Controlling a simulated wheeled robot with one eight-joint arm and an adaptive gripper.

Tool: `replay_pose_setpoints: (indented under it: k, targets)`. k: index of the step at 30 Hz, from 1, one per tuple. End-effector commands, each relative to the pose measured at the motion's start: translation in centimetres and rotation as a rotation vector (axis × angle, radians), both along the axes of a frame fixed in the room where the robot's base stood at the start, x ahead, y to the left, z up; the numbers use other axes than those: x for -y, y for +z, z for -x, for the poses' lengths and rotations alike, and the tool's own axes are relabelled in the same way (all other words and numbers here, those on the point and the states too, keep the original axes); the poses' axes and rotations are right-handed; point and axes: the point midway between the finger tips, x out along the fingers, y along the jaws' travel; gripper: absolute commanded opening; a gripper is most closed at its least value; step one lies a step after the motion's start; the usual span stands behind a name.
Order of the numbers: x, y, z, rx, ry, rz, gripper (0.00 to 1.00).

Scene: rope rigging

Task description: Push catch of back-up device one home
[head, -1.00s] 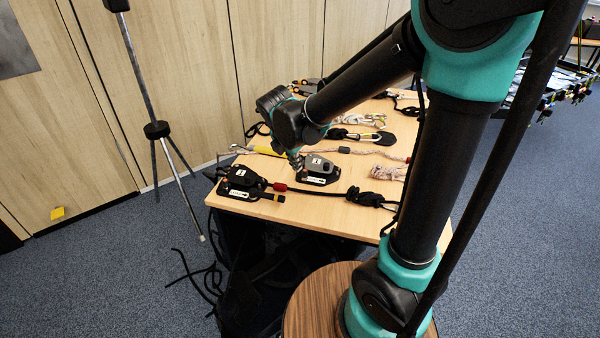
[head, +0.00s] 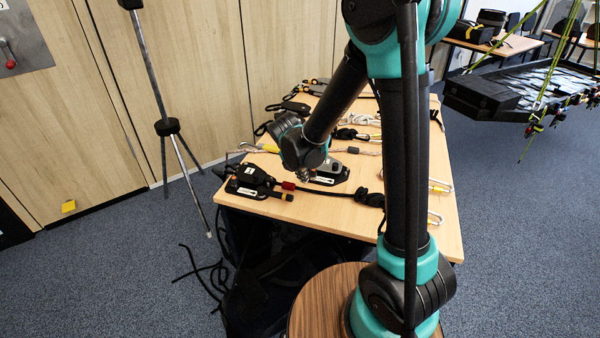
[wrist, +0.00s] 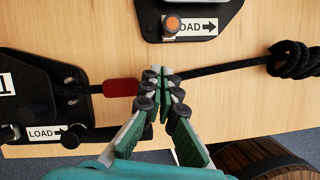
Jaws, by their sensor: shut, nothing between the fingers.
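A black back-up device (head: 252,178) sits at the table's front left corner. In the wrist view it is at the left edge (wrist: 25,92), partly cut off, with a LOAD label and a black knob (wrist: 70,138). I cannot make out the catch.
The wooden table (head: 420,200) also holds carabiners, ropes and a black knot (wrist: 293,60). A tripod (head: 167,127) stands to the left. A round wooden top (head: 318,290) is in front. Bare wood (wrist: 235,115) lies right of my gripper.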

Motion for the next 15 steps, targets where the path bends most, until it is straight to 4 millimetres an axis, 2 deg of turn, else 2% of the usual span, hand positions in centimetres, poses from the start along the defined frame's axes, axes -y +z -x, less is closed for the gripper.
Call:
replay_pose_setpoints:
  k: [1,6,15]
  targets:
    - [0.6,0.1,-0.8,0.000,-0.007,0.000,0.00]
    - [1.5,0.1,-2.2,-0.001,-0.004,0.000,0.00]
    - [1.9,0.1,-2.8,0.000,-0.002,0.000,0.00]
